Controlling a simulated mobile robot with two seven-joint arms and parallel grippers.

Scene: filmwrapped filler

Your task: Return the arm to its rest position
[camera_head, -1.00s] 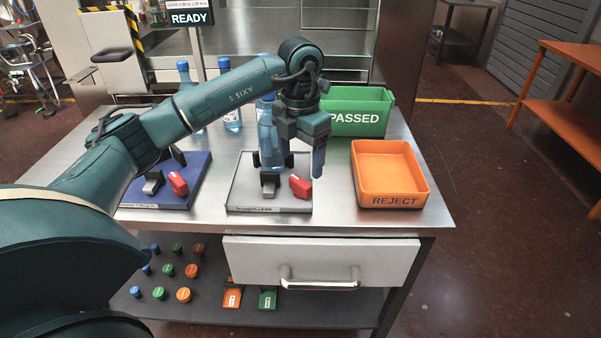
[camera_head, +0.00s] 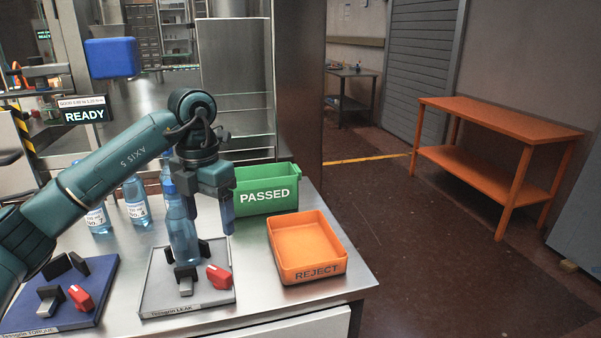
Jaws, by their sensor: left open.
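My left arm comes in from the left, and its gripper (camera_head: 208,218) points down, open and empty, above the metal table (camera_head: 236,258). A clear blue bottle (camera_head: 181,240) stands upright in the grey leak fixture (camera_head: 160,292), between black holders. The gripper's left finger overlaps the bottle's upper part in the picture; the right finger hangs to the right of the bottle. I cannot tell whether the left finger touches it. My right gripper is out of view.
A green PASSED bin (camera_head: 266,197) and an orange REJECT tray (camera_head: 308,271) stand right of the gripper. A blue fixture (camera_head: 85,318) is at left. Several more bottles (camera_head: 136,201) stand behind my arm. A READY sign (camera_head: 84,115) rises at left. An orange bench (camera_head: 505,120) is far right.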

